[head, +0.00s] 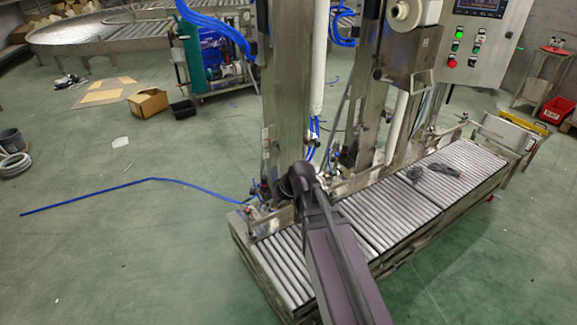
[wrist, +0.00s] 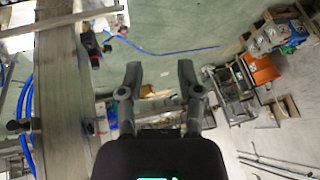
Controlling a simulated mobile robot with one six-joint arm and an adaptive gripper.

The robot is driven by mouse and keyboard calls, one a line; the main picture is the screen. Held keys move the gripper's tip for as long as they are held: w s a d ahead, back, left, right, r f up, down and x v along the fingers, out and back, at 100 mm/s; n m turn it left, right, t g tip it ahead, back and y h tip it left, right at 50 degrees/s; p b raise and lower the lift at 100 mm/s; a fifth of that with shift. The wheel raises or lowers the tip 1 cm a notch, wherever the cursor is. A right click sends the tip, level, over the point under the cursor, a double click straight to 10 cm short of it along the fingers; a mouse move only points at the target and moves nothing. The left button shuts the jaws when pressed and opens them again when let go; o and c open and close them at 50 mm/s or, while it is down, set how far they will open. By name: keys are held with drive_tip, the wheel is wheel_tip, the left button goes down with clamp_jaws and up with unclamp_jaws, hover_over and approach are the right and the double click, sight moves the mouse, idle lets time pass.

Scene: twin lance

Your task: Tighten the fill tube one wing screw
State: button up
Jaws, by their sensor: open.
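My gripper (wrist: 160,72) is open in the wrist view, with nothing between its fingers. In the head view my dark arm reaches up to the near filling station, and its wrist hides the gripper. A steel column (head: 288,90) stands there with a white tube (head: 319,60) beside it. In the wrist view a steel column (wrist: 62,90) runs up the left side, apart from the fingers. A dark fitting (wrist: 93,45) sits at its right edge and a dark knob (wrist: 22,125) at its left. I cannot tell which part is the wing screw.
A roller conveyor (head: 385,215) runs under the filling stations, with a dark object (head: 445,169) on it. Blue hoses (wrist: 29,100) hang beside the column. A control panel (head: 480,45) stands at the back right. The green floor at left is mostly clear.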

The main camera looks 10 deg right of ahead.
drive_tip(key=w+f+n+t+y+b, duration=0.2)
drive_tip(key=w+t+b, duration=0.15)
drive_tip(key=w, duration=0.45)
drive_tip(key=t+h+b, duration=0.1)
drive_tip(key=t+b, duration=0.9)
drive_tip(key=b, duration=0.2)
approach(278, 146)
drive_tip(key=w, duration=0.3)
drive_tip(key=shift+s+a+f+m, duration=0.15)
drive_tip(key=shift+m, duration=0.15)
drive_tip(key=shift+a, duration=0.1)
drive_tip(key=shift+x, duration=3.4)
drive_tip(key=shift+f, duration=0.2)
clamp_jaws()
